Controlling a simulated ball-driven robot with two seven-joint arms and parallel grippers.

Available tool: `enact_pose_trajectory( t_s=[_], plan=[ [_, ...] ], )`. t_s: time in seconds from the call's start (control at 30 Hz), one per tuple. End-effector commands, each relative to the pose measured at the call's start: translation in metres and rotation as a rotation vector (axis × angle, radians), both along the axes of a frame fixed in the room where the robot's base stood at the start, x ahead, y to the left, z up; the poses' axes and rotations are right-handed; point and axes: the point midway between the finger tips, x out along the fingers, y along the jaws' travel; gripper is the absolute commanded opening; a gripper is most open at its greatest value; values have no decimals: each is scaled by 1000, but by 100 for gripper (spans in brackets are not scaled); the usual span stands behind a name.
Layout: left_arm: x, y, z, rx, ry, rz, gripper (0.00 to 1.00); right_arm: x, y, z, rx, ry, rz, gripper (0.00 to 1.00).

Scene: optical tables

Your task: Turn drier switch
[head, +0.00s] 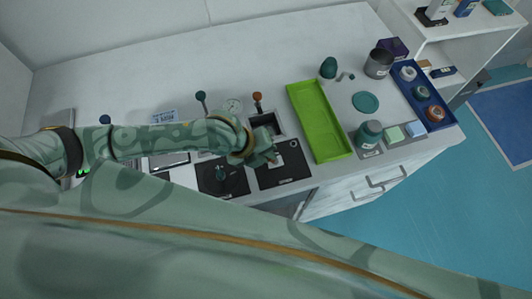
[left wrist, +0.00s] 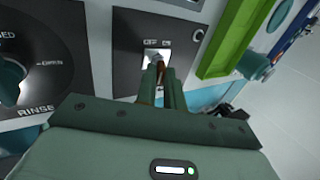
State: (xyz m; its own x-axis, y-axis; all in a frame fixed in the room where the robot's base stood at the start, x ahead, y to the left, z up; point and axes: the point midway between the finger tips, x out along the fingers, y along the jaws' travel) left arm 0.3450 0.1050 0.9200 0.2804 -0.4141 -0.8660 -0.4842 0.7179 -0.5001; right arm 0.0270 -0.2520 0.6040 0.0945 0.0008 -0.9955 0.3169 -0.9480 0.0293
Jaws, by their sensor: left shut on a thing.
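The drier switch (left wrist: 154,57) is a small toggle on a light plate marked with lettering that starts "OF", set in a dark panel (left wrist: 126,78). In the head view this dark panel (head: 290,173) lies at the front of the table. My left gripper (left wrist: 160,74) is shut on the switch lever, its fingertips hiding most of it. In the head view the left gripper (head: 268,158) is over the same panel and covers part of the plate. My right gripper is not seen in either view.
A bright green tray (head: 320,122) is right of the switch panel. A lever with an orange knob (head: 257,97) stands behind. Teal jar (head: 369,134) and blue tray (head: 425,98) are farther right.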

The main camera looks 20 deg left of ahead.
Motion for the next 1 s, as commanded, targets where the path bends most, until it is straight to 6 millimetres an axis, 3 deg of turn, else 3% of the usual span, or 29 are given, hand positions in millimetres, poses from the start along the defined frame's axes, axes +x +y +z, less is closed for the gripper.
enact_pose_trajectory(
  t_s=[0.27, 0.7, 1.0],
  plan=[
    [2, -3, 7, 50, 31, -1, 0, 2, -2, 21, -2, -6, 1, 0],
    [12, -19, 15, 335, 224, -1, 0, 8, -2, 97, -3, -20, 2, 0],
    [20, -33, 7, 565, 383, -1, 0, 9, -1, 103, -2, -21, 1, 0]
  ],
)
